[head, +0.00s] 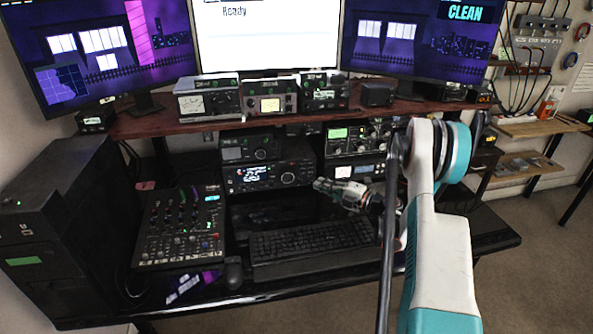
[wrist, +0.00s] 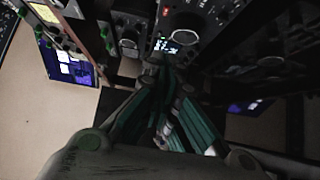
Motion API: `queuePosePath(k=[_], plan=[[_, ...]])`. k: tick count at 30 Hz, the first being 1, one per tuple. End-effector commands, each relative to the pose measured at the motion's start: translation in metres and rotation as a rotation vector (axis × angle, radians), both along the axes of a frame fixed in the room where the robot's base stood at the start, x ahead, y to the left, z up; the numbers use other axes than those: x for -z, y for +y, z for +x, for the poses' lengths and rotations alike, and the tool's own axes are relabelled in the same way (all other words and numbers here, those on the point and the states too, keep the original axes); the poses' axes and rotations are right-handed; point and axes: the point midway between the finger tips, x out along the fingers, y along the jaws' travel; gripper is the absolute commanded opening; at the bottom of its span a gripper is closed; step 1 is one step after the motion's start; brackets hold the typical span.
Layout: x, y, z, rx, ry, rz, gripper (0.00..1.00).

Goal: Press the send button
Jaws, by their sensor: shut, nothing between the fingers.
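My gripper (head: 322,185) is shut and empty. It points left over the desk, in front of the radio stack and above the keyboard's back edge. In the wrist view its fingers (wrist: 168,72) come together below a black radio with a large round knob and a lit display (wrist: 170,46). A small red light (wrist: 165,11) shows on that panel. In the head view a wide black radio (head: 268,176) with a lit display and a large knob stands left of my gripper. I cannot read which control is the send button. The fingertips appear apart from the panel, but the gap is unclear.
A mixer (head: 180,225) lies on the left of the desk, and a keyboard (head: 310,243) and mouse (head: 234,272) at the front. More radios (head: 358,137) stand beneath the wooden shelf (head: 180,123). Three monitors (head: 268,36) stand above. A black computer tower (head: 65,235) is at far left.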

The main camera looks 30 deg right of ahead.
Motion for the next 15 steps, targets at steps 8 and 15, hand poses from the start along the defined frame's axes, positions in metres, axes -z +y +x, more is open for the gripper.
queuePosePath(k=[8,15], plan=[[0.000,0.006,0.010,-0.001,-0.001,0.000,0.00],[0.001,0.027,0.046,-0.002,-0.001,0.000,0.00]])
